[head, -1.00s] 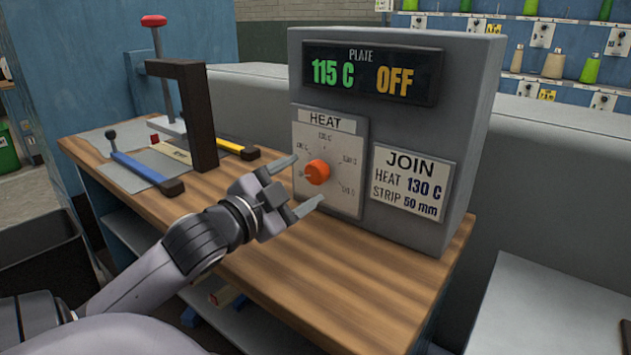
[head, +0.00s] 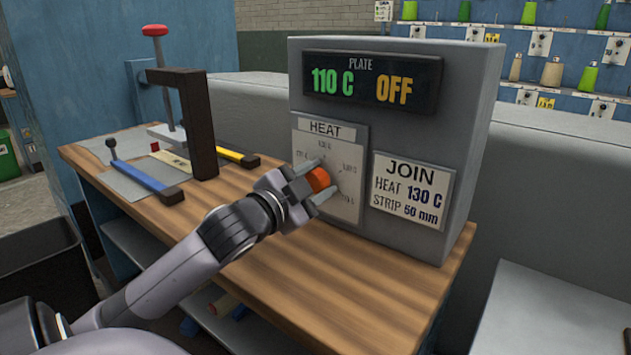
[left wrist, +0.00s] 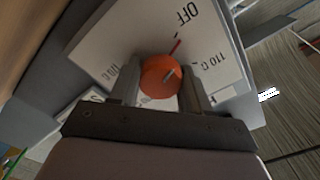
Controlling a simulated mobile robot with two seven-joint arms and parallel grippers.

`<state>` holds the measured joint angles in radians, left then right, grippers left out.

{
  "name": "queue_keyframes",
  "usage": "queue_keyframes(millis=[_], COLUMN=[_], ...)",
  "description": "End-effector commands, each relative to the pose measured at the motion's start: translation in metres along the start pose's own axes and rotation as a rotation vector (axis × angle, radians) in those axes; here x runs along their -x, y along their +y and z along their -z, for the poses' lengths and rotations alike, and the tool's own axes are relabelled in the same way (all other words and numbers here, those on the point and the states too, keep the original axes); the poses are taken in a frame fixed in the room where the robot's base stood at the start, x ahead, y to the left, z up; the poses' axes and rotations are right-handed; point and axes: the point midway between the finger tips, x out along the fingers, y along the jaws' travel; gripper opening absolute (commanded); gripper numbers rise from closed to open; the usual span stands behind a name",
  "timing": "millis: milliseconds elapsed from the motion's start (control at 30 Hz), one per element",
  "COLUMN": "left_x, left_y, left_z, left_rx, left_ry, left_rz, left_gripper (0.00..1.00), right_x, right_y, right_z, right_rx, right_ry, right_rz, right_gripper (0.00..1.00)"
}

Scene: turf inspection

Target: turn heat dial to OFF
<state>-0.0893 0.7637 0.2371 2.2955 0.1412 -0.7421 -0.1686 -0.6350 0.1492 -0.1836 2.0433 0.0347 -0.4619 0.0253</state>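The orange heat dial (head: 318,180) is on the white HEAT plate (head: 345,200) of a grey control box (head: 400,235). My left gripper (head: 322,181) has its fingers on two opposite sides of the dial, shut on it. A red line lies between the dial and the printed OFF label (left wrist: 187,14). The display (head: 370,80) reads 110 C and OFF. My right gripper is not in view.
The box stands on a wooden bench (head: 270,290). A black press frame (head: 190,110) with a red-knobbed lever and blue- and yellow-handled bars is at left. A sign (head: 410,192) reads JOIN, HEAT 130 C, STRIP 50 mm. A dark bin (head: 45,265) is at lower left.

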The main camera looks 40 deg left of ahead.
Motion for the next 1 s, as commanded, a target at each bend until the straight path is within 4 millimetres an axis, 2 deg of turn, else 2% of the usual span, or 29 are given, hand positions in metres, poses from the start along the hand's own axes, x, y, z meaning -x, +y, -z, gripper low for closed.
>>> queue_keyframes(millis=[33,67,233,533,900,933,1000], left_x=[0.0,0.0,0.0,0.0,0.0,0.0,0.0], left_y=[0.0,0.0,-0.001,-0.003,-0.001,-0.001,-0.001], left_z=[0.0,0.0,0.001,0.002,0.0,0.0,0.0], left_rx=[0.0,0.0,0.014,0.153,0.173,0.173,0.173], left_ry=[0.0,0.0,-0.001,-0.002,0.002,0.002,0.002], left_rz=[0.0,0.0,-0.001,-0.001,0.0,0.0,0.0], left_gripper=[0.26,0.17,0.17,0.16,0.16,0.5,0.71], right_x=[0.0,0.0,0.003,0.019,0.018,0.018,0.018], right_y=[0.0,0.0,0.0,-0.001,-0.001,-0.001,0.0], right_z=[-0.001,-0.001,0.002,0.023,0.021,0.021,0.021], right_rx=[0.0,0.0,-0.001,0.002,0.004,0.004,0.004], right_ry=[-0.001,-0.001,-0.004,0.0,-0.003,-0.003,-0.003], right_rz=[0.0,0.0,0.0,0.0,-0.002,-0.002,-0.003], right_gripper=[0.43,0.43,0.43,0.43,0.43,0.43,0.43])
